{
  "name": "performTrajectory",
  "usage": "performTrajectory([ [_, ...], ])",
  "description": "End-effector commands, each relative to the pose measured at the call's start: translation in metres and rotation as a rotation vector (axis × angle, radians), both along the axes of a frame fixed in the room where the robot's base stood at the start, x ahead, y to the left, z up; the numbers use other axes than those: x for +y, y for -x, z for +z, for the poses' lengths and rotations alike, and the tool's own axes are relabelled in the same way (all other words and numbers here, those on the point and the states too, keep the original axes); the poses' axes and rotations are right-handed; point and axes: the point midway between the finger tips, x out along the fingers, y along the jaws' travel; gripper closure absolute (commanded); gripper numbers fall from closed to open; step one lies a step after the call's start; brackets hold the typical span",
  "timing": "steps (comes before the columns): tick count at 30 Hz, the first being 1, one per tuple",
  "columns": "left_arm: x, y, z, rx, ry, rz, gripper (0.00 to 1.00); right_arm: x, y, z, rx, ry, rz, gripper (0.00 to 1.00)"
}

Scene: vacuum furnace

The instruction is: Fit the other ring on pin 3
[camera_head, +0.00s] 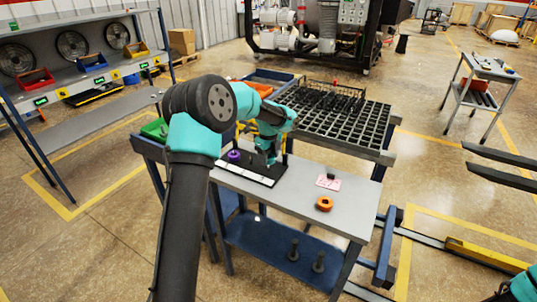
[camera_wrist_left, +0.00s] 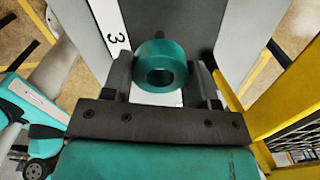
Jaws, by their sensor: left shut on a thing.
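My left gripper (camera_head: 268,158) is over the dark pin board (camera_head: 250,169) on the grey table. In the left wrist view its two fingers (camera_wrist_left: 162,78) are shut on a teal ring (camera_wrist_left: 160,62), one finger on each side. A white strip with the number 3 (camera_wrist_left: 113,38) lies beside the ring. A short dark stub, perhaps pin 3 (camera_wrist_left: 159,34), shows just past the ring; I cannot tell whether the ring is around it. A purple ring (camera_head: 234,155) sits at the board's left part. My right gripper is not in view.
An orange ring-like piece (camera_head: 324,203) and a pink card (camera_head: 327,182) with a small dark thing on it lie on the table's right part. A black gridded rack (camera_head: 335,113) stands behind. Dark posts (camera_head: 318,262) stand on the blue lower shelf (camera_head: 270,250).

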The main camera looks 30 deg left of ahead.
Motion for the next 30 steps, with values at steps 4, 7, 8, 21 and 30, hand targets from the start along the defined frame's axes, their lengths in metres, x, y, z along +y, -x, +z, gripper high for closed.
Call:
performTrajectory([
  [4,0.000,0.000,-0.006,0.001,0.000,0.000,0.78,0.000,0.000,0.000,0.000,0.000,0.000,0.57],
  [7,0.000,0.000,-0.010,0.001,0.000,0.000,0.78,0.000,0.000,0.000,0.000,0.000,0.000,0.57],
  [8,0.000,0.000,-0.011,0.001,0.000,0.000,0.78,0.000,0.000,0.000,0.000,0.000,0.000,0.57],
  [21,0.000,0.000,-0.028,0.001,0.000,-0.001,0.78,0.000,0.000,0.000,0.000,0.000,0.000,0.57],
  [30,0.000,0.000,-0.036,0.000,0.000,-0.001,0.78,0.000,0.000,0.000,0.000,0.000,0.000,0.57],
])
